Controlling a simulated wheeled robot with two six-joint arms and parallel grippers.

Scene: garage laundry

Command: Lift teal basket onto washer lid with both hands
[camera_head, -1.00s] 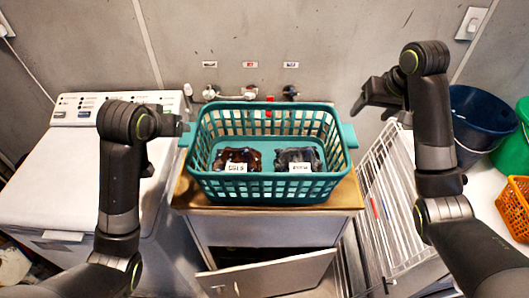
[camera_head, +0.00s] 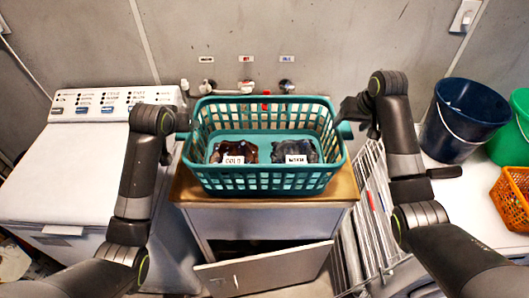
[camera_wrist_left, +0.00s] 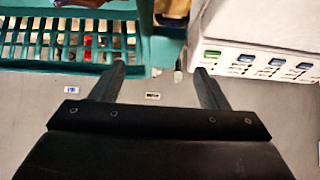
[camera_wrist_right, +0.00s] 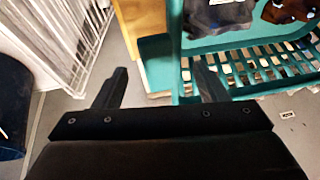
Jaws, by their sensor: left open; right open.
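The teal basket (camera_head: 262,183) stands upright on a wood-topped cabinet (camera_head: 185,187). It holds a brown bundle (camera_head: 233,150) labelled COLD and a dark bundle (camera_head: 296,150) whose label is hard to read. The white washer lid (camera_head: 65,175) is to the left and clear. My left gripper (camera_wrist_left: 158,82) is open at the basket's left handle (camera_wrist_left: 165,50), which shows between its fingers. My right gripper (camera_wrist_right: 158,85) is open by the right handle (camera_wrist_right: 155,60), also seen between its fingertips. I cannot tell whether the fingers touch the handles.
The washer's control panel (camera_head: 112,101) rises at the lid's back. Taps (camera_head: 286,86) are on the wall behind the basket. A white wire rack (camera_head: 365,215) leans right of the cabinet. Blue (camera_head: 462,120), green and orange (camera_head: 513,197) containers stand at the right. The cabinet door (camera_head: 265,268) hangs open below.

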